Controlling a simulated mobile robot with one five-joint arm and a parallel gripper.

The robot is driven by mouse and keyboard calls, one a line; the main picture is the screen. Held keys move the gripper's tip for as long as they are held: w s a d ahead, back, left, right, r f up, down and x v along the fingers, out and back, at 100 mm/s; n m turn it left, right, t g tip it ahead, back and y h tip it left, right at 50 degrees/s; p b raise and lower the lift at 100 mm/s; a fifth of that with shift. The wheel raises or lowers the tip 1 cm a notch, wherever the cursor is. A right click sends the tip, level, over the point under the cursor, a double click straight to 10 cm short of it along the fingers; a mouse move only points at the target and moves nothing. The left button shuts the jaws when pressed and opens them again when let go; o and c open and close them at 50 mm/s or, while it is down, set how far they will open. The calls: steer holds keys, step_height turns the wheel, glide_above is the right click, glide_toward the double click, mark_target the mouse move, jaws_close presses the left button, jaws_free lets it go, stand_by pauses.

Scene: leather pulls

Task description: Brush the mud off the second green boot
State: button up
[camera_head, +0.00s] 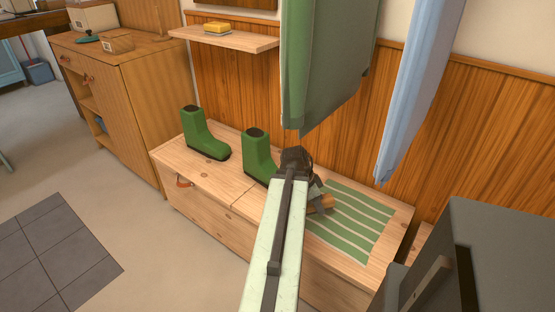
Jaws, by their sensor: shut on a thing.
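Two green boots stand upright on the wooden bench: the left boot (198,134) shows whole, and the right boot (257,152) has its toe partly hidden behind my arm. No clear mud patch shows on either at this size. My gripper (318,198) is over the bench, right of the right boot and apart from its visible part. It is shut on a brown wooden thing, seemingly the brush (327,203), mostly hidden by my wrist.
The bench (225,183) has a green-striped mat (352,225) at its right. A green coat (325,60) and a blue cloth (415,85) hang above. A shelf (225,40) holds a yellow sponge-like block (217,28). A wooden cabinet (125,95) stands left; a dark grey box (490,260) is at right.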

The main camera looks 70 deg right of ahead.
steer(key=w+d+r+n+p, duration=0.2)
steer(key=w+d, duration=0.1)
steer(key=w, duration=0.2)
steer(key=w+d+r+n+t+h+p, duration=0.1)
steer(key=w+d+r+n+p, duration=0.1)
steer(key=w, duration=0.3)
steer(key=w+d+r+n+p, duration=0.2)
steer(key=w+d+r+p, duration=0.1)
steer(key=w+d, duration=0.2)
steer(key=shift+w+d+r+t, duration=0.1)
steer(key=shift+w+r+t, duration=0.15)
steer(key=shift+t, duration=0.15)
steer(key=shift+w, duration=0.25)
steer(key=shift+h, duration=0.3)
steer(key=shift+s+f+b, duration=0.1)
steer(key=shift+f+b, duration=2.05)
steer(key=shift+f, duration=0.3)
steer(key=shift+f+b, duration=0.75)
steer(key=shift+b, duration=0.05)
